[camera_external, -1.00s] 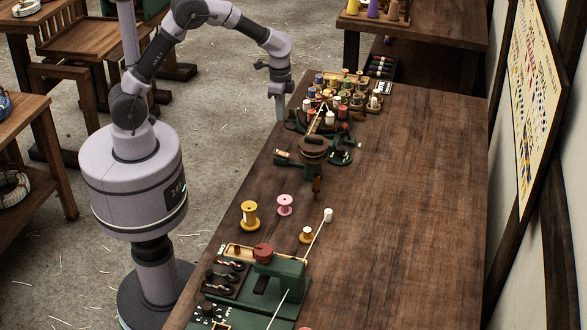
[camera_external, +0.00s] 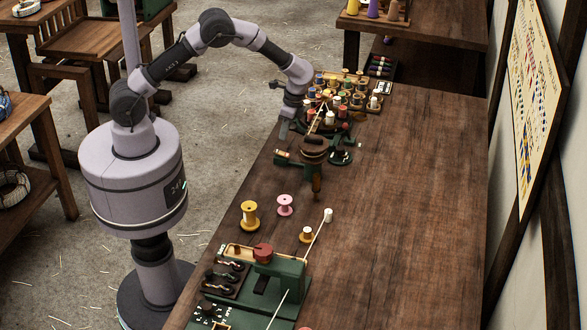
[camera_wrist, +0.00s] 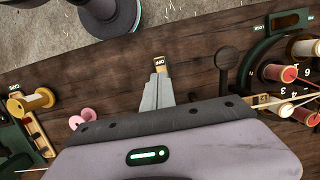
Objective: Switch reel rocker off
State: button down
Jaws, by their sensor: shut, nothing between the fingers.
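In the wrist view, a small tan plate with dark lettering, probably part of the reel rocker (camera_wrist: 159,64), sits near the table edge. It looks like the pale-ended piece (camera_external: 281,153) left of the green reel stand (camera_external: 300,168) in the external view. My gripper (camera_wrist: 158,76) is shut and empty, its fingertips right at the near side of that plate. Whether they touch it, I cannot tell. In the external view my gripper (camera_external: 285,128) points down over the table's left edge. The fingers hide the rest of the rocker, so its setting cannot be read.
Right of my gripper in the wrist view are a dark round-headed handle (camera_wrist: 228,58) and red spools (camera_wrist: 280,73). A yellow spool (camera_external: 250,214) and a pink spool (camera_external: 285,204) stand nearer the camera. The table's right side (camera_external: 410,200) is clear.

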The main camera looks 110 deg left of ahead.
aim_at(281, 154)
jog(key=b+x, duration=0.1)
jog(key=x, duration=0.5)
jog(key=shift+b, duration=0.3)
jog(key=shift+s+f, duration=0.1)
jog(key=shift+s, duration=0.15)
jog(key=shift+s+d+f, duration=0.15)
jog(key=shift+s+f, duration=0.05)
jog(key=shift+s, duration=0.05)
jog(key=shift+w, duration=0.8)
jog(key=p+v, duration=0.5)
jog(key=v, duration=0.9)
jog(key=shift+r+p, duration=0.2)
jog(key=shift+p, duration=0.2)
